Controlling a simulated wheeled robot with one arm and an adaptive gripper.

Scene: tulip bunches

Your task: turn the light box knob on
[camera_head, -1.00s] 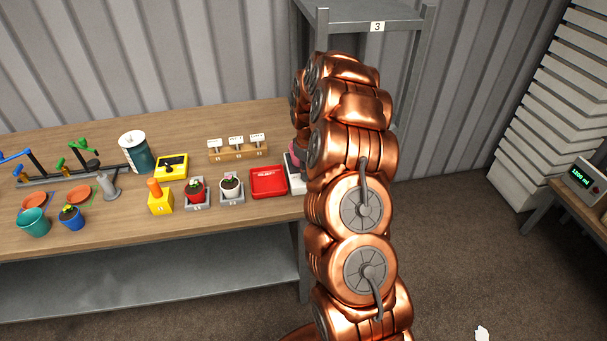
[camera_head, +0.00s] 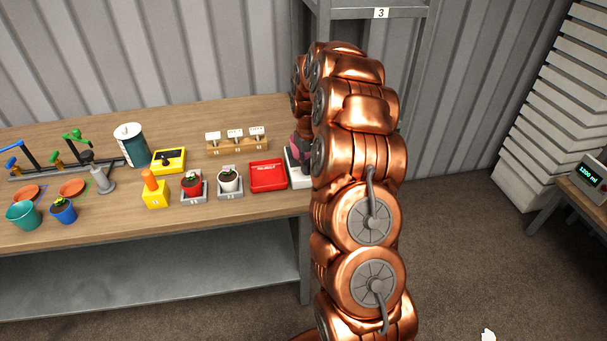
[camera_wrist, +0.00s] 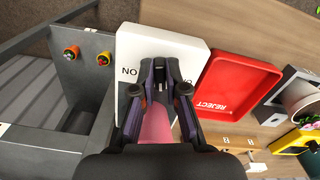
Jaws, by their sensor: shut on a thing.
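The light box (camera_wrist: 135,50) is a white box at the right end of the workbench, seen upside down in the wrist view with lettering that reads as ON on one side. The lettering on the other side is mostly covered by my finger. Its white side also shows in the head view (camera_head: 297,177), partly behind my arm.
A red REJECT tray (camera_head: 268,177) sits right beside the light box. Potted plants, a yellow block (camera_head: 155,195) and a label rack (camera_head: 236,146) stand farther left. In the wrist view, a grey metal frame with two coloured buttons (camera_wrist: 72,53) is left of the box.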

